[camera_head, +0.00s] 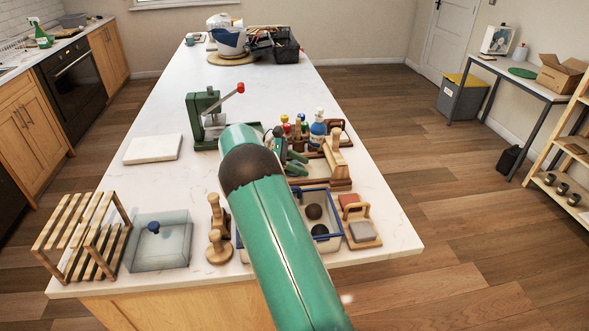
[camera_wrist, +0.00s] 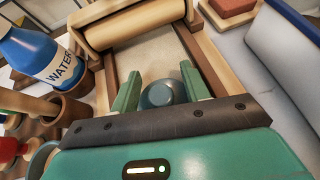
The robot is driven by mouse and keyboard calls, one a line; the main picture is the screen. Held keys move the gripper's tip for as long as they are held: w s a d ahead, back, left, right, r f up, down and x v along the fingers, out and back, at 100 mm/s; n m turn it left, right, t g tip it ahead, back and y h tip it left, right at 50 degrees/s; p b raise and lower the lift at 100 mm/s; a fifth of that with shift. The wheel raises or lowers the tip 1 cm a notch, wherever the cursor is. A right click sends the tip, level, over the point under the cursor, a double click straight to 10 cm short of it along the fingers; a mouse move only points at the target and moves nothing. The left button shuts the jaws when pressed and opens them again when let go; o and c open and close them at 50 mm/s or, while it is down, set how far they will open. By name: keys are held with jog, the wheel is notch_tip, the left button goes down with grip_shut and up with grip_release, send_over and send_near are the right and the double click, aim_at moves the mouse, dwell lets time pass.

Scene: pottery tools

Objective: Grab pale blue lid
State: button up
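A pale blue, see-through square box top with a dark blue knob (camera_head: 153,227) sits on a clear box (camera_head: 160,258) at the table's front left; I cannot tell whether it is the pale blue lid. My gripper (camera_head: 296,164) is far to its right, over the wooden slab roller. In the wrist view my gripper (camera_wrist: 160,92) has its two green fingers apart. A round grey-blue thing (camera_wrist: 162,94) shows between and beyond the fingertips, over the roller's pale bed. It may be a small lid; whether the fingers touch it cannot be told.
The wooden slab roller (camera_wrist: 140,22) has raised side rails around the fingers. A blue water bottle (camera_wrist: 40,57) stands close on the left. A blue-rimmed tray (camera_head: 334,246) with dark balls is in front.

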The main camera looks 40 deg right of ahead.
grip_shut()
jog(key=shift+r, duration=0.1)
